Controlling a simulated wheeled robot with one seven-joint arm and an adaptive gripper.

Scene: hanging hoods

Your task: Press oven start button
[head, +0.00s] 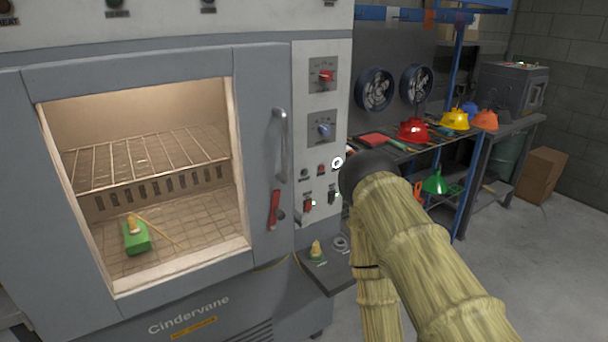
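The large grey oven (262,140) fills the left and middle of the head view. Its control panel (301,135) is on the right. Low on the panel are a small green button (305,173) and a small red button (321,169), with labels too small to read. A white ring with a dark centre (337,163) shows at the panel's right edge; I cannot tell what it is. My gripper (362,176) shows as a dark rounded end on my tan arm, just right of these buttons. Its fingers cannot be made out, and contact with the panel cannot be judged.
A small shelf (325,277) juts out below. A workbench with coloured hoods (413,131) stands behind on the right. Floor is clear at right.

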